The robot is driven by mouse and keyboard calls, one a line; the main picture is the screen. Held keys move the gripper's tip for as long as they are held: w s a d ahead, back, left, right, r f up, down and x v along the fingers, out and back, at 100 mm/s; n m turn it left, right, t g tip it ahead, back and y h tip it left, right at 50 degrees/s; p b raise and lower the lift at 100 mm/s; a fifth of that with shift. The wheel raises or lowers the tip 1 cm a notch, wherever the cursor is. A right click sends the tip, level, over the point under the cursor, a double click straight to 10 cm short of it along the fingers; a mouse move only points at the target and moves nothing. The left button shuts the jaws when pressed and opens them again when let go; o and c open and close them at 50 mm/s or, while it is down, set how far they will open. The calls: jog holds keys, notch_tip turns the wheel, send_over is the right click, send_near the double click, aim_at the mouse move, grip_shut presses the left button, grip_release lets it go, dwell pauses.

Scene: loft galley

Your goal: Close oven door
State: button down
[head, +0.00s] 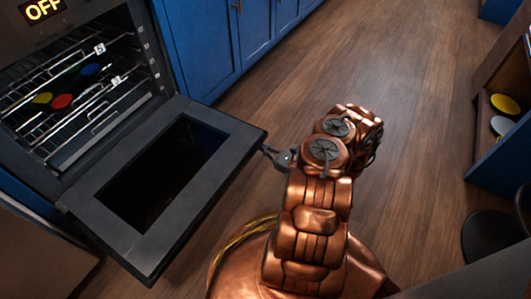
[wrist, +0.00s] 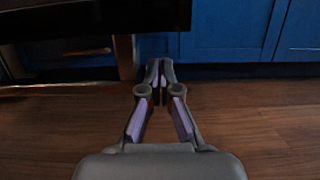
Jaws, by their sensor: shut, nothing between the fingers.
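The oven (head: 62,150) stands at the left in the head view, with an "OFF" display at its top. Its dark door (head: 232,140) with a black window is folded down wide open, roughly level. My gripper (head: 268,151) is close to the door's far right corner, just off its edge; whether it touches is unclear. In the wrist view my gripper (wrist: 155,66) has its fingertips together with nothing between them. A dark slab, likely the door (wrist: 60,18), fills the upper left there.
Wire racks inside the oven hold red, yellow, blue and green items (head: 62,101). Blue cabinets (head: 205,45) line the back. An open shelf (head: 487,120) with yellow and white dishes stands at the right. The wooden floor (head: 380,60) between is clear.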

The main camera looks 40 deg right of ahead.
jog(key=shift+r+b, duration=0.45)
jog(key=shift+r, duration=0.8)
